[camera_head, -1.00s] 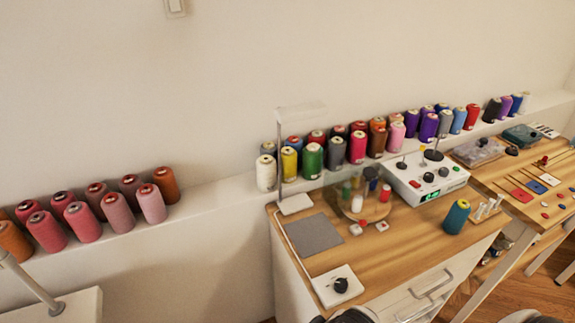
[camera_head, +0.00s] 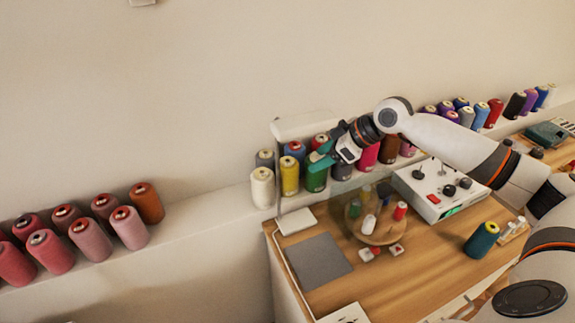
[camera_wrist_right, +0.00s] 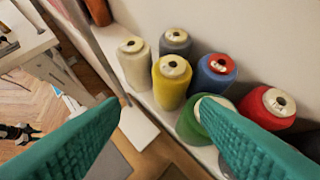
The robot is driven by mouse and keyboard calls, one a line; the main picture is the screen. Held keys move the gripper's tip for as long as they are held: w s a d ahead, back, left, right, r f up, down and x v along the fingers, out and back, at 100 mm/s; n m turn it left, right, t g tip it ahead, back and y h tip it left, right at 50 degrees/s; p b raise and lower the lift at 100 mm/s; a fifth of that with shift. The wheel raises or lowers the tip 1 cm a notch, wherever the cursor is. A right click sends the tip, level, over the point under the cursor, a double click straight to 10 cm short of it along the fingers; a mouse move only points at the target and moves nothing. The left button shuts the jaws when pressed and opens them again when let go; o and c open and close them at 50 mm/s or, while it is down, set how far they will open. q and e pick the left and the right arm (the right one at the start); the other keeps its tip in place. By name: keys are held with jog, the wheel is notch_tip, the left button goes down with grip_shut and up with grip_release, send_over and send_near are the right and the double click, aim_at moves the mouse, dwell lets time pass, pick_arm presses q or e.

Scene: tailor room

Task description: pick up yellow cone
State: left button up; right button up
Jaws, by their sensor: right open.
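The yellow cone (camera_head: 289,176) stands upright on the white ledge, between a cream cone on its left and a green cone on its right. In the right wrist view the yellow cone (camera_wrist_right: 171,84) shows beyond and between the fingertips. My right gripper (camera_head: 316,163) is open, with teal fingers, and appears in front of the green cone in the head view. Both fingers also show in the right wrist view, spread apart with nothing between them (camera_wrist_right: 158,104). My left gripper is not in view.
A cream cone (camera_wrist_right: 134,66), a green cone (camera_wrist_right: 194,122), a blue cone (camera_wrist_right: 213,76) and a red cone (camera_wrist_right: 268,108) crowd around the yellow one. A thin stand with a pale top (camera_head: 300,125) rises close by. The wooden table (camera_head: 440,230) holds a control box (camera_head: 440,190).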

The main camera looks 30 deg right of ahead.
aim_at(292, 162)
jog(key=shift+t, duration=0.3)
jog(key=w, duration=0.1)
jog(key=w+a+f+p, duration=0.1)
jog(key=w, duration=0.1)
jog(key=w+f, duration=0.1)
jog(key=shift+w+a+p, duration=0.15)
jog(key=shift+a+p, duration=0.15)
jog(key=shift+p, duration=0.05)
jog(key=p+x, duration=0.1)
jog(key=x, duration=0.4)
jog(key=shift+r, duration=0.15)
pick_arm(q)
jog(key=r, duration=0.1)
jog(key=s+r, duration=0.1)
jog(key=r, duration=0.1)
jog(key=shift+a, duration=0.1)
pick_arm(e)
jog(key=c, duration=1)
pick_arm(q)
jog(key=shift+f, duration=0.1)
